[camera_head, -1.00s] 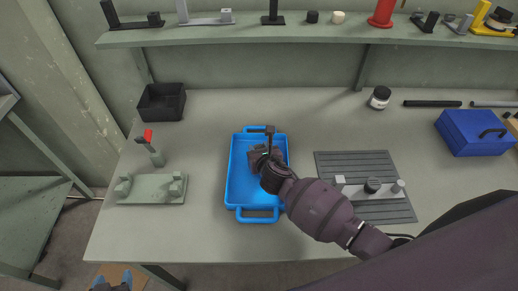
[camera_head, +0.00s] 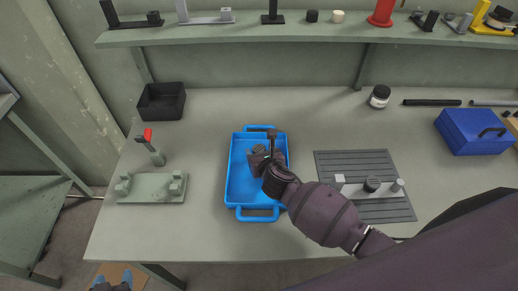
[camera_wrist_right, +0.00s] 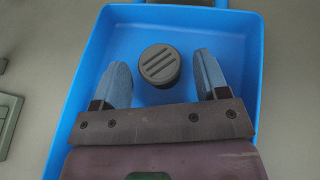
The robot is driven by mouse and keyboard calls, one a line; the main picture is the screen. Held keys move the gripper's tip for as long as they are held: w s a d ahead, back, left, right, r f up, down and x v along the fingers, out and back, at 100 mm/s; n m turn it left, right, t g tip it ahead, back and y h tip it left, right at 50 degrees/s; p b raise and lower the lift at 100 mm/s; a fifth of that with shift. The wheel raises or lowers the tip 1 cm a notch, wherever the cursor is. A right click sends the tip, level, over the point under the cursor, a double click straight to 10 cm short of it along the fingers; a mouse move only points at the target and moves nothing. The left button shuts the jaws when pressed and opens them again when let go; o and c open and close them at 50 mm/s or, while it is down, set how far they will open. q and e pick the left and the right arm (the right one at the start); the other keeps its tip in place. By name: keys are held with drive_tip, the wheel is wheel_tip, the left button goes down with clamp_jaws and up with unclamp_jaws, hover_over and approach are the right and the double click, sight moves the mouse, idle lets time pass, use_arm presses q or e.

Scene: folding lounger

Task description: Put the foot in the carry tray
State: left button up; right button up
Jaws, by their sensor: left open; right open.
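The foot (camera_wrist_right: 159,66) is a dark round cap with a ridged top face. In the right wrist view it is inside the blue carry tray (camera_wrist_right: 82,75), ridges up, between the fingers and apart from both. My right gripper (camera_wrist_right: 163,78) is open above the tray. In the head view the right gripper (camera_head: 266,160) covers part of the carry tray (camera_head: 235,185); the foot (camera_head: 260,149) shows there only as a small dark shape. My left gripper (camera_head: 112,283) is open and empty at the bottom left edge, off the bench.
A green fixture (camera_head: 150,190) and a red-tipped clamp (camera_head: 150,145) stand left of the tray. A black bin (camera_head: 162,100) is behind them. A grey slatted mat (camera_head: 395,210) with parts and a blue toolbox (camera_head: 470,135) are on the right.

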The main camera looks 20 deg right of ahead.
drive_tip(key=p+v, duration=0.1)
drive_tip(key=v, duration=0.7)
drive_tip(key=shift+s+r, duration=0.15)
drive_tip(key=shift+s, duration=0.2)
